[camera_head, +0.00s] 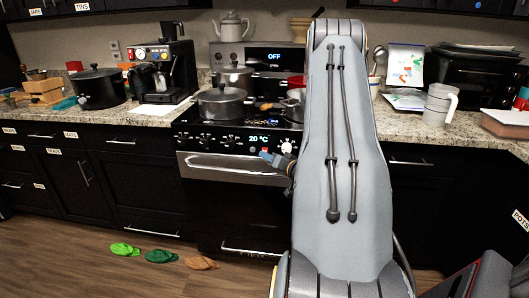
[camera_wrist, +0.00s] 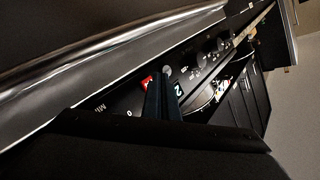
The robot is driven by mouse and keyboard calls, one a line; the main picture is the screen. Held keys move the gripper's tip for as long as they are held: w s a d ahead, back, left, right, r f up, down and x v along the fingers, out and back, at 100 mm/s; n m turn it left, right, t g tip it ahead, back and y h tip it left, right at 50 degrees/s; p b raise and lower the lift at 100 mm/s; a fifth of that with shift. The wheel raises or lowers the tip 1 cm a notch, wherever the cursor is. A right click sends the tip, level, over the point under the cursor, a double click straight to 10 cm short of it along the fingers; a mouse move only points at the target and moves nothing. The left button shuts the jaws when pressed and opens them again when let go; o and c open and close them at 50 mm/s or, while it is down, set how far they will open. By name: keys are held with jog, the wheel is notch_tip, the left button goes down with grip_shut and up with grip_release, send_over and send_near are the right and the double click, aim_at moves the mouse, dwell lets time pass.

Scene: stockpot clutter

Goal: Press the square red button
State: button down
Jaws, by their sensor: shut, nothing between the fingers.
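The red button (camera_wrist: 147,82) shows in the wrist view on the oven's dark control panel, just left of my fingertips and partly covered by them. A small red spot, likely the same button (camera_head: 252,149), shows in the head view beside the "20 °C" display. My gripper (camera_head: 264,153) is at the panel front in the head view, with its blue-grey tip close to this spot. In the wrist view my gripper (camera_wrist: 167,78) has its fingers together and empty, pointing at the panel. I cannot tell whether the tip touches the button or panel.
The oven handle (camera_head: 225,170) runs across just below the panel. Several knobs (camera_head: 205,138) line the panel to the left. Pots, including a grey one (camera_head: 221,104), stand on the stove above. Several slippers (camera_head: 160,256) lie on the floor at left.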

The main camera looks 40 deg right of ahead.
jog(key=shift+w+d, duration=0.1)
jog(key=shift+w+d, duration=0.15)
jog(key=shift+w+d, duration=0.25)
jog(key=shift+d, duration=0.05)
dwell(0.8)
jog(key=shift+a, duration=0.1)
jog(key=shift+s+a+p, duration=0.45)
jog(key=shift+s+a, duration=0.05)
dwell(0.4)
jog(key=shift+s+a+p, duration=1.05)
jog(key=shift+s+a, duration=0.6)
jog(key=shift+a, duration=0.25)
